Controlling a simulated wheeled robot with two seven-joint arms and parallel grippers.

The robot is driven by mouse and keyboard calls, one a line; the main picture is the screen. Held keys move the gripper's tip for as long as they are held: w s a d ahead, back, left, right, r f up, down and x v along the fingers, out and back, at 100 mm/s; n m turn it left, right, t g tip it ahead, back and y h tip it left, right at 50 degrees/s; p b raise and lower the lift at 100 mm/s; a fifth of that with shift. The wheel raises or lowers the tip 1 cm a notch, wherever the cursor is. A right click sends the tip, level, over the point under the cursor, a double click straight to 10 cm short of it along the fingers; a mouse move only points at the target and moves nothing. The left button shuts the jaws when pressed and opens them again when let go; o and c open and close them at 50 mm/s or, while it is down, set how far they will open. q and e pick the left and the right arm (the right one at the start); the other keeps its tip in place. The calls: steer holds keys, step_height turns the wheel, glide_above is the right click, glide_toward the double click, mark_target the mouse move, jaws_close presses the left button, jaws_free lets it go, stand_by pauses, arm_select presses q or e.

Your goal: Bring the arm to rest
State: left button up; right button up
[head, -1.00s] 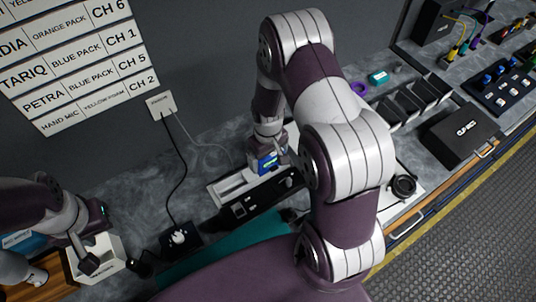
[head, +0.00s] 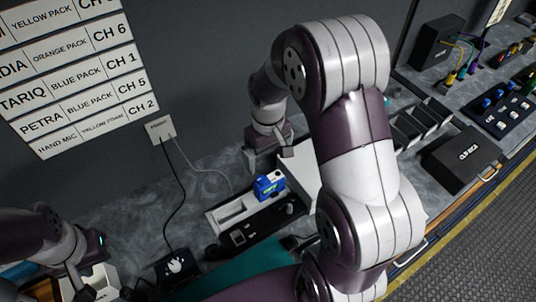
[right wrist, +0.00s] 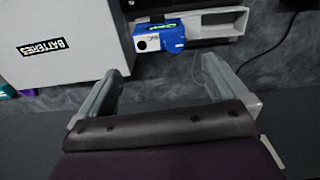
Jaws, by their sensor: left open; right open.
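My right gripper (head: 268,158) is open and empty, a little behind and above the blue pack (head: 269,186). In the right wrist view my right gripper's two fingers (right wrist: 162,80) are spread wide, and the blue pack (right wrist: 160,37) lies beyond them, apart from both. The pack sits upright at the right end of a white tray-like holder (head: 232,211), which also shows in the right wrist view (right wrist: 222,20). My left gripper (head: 90,280) is at the lower left by a white box (head: 104,281); its fingers are partly hidden.
A white box marked BATTERIES (right wrist: 60,42) stands beside the pack. A black panel (head: 262,226) lies in front of the holder. A cable runs from a wall plate (head: 161,128) to a black box (head: 174,266). Black bins (head: 420,125) and a black case (head: 462,158) are to the right.

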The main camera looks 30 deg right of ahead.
stand_by(0.5)
steer(key=shift+s+f+m, duration=0.2)
steer(key=shift+f+m, duration=0.05)
steer(key=shift+m, duration=0.05)
steer(key=s+a+r+t, duration=0.1)
steer(key=s+a+r, duration=0.1)
steer(key=s+a, duration=0.3)
steer(key=s, duration=0.3)
steer(key=shift+s+r+m, duration=0.3)
steer(key=shift+s+r, duration=0.05)
steer(key=shift+s, duration=0.05)
steer(key=shift+s+a, duration=0.15)
